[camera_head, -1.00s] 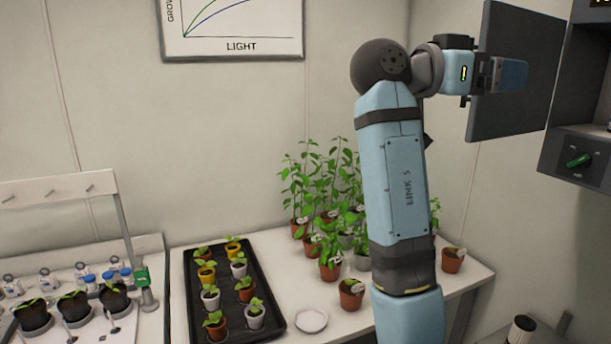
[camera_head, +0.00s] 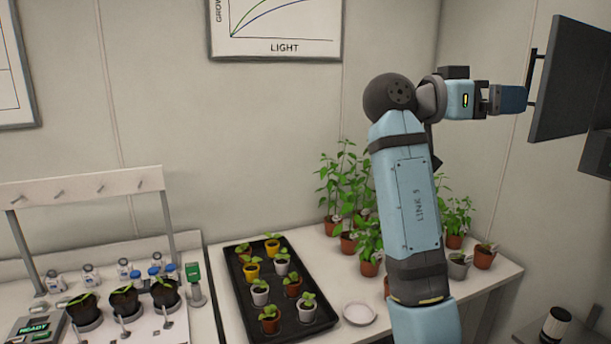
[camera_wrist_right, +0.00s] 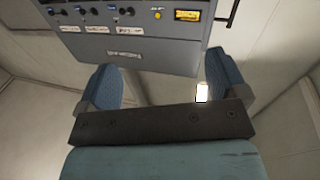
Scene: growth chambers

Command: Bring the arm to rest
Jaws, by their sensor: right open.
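My right arm rises through the right half of the head view, with its forearm upright and its wrist bent to the right. My right gripper (camera_head: 508,99) points right at the end of it, beside the handle of a dark grey door panel (camera_head: 575,85). I cannot tell from the head view how much room lies between them. In the right wrist view, the two blue fingers of the gripper (camera_wrist_right: 163,68) stand wide apart with nothing between them. My left gripper is not in view.
A black tray (camera_head: 240,305) of small potted seedlings and a white saucer (camera_head: 359,314) are on the white table, with taller potted plants (camera_head: 347,190) behind. A bench with dark pots (camera_head: 124,303) stands at left. The wrist view shows a grey control panel (camera_wrist_right: 130,50) ahead.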

